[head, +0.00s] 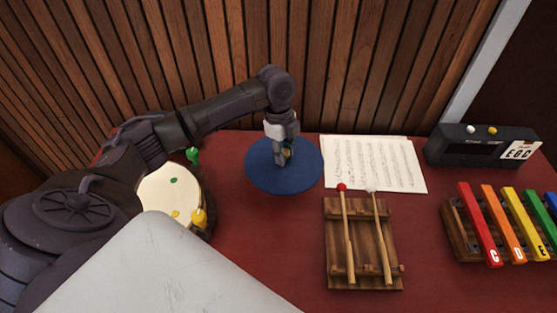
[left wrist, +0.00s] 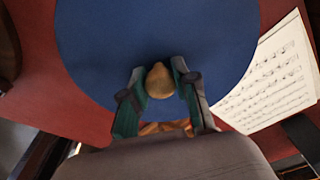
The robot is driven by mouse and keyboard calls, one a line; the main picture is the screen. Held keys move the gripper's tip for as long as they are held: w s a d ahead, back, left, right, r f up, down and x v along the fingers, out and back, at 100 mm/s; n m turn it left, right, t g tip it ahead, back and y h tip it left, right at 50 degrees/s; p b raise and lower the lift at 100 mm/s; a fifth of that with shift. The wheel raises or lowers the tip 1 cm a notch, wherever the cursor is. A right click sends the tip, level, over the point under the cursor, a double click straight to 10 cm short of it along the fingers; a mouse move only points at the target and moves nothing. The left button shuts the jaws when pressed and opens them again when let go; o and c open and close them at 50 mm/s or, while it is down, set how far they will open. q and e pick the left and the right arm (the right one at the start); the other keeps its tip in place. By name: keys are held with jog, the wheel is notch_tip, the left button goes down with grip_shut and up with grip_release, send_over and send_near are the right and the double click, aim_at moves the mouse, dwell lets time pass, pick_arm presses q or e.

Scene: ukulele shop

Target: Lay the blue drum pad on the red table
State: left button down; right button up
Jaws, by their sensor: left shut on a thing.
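The blue drum pad (head: 262,178) is a round flat disc at the back of the red table (head: 270,240), left of the sheet music. My left gripper (head: 284,158) reaches down over the pad and is shut on a small tan knob at its middle. In the left wrist view the blue drum pad (left wrist: 215,40) fills the upper part, and the knob sits between the fingers of my left gripper (left wrist: 160,85). The pad looks level. I cannot tell whether it touches the table or hangs just above it. My right gripper is not in view.
Sheet music (head: 372,163) lies right of the pad. A wooden rack (head: 360,215) with two mallets is in front of it. A black device (head: 475,148) and a coloured xylophone (head: 500,225) stand right. A cream drum (head: 168,195) is left. A slatted wall closes the back.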

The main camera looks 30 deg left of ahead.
pick_arm(q)
jog(key=shift+w+a+f, duration=0.2)
jog(key=shift+a+f, duration=0.5)
jog(key=shift+a, duration=0.3)
jog(key=shift+f+p, duration=0.3)
jog(key=shift+f, duration=1.55)
jog(key=shift+f, duration=0.15)
jog(key=c, duration=0.9)
grip_release()
jog(key=r, duration=0.4)
jog(key=a+r, duration=0.1)
jog(key=r, duration=0.7)
jog(key=shift+a+r+b, duration=0.1)
jog(key=shift+a+b, duration=0.05)
jog(key=shift+b, duration=0.15)
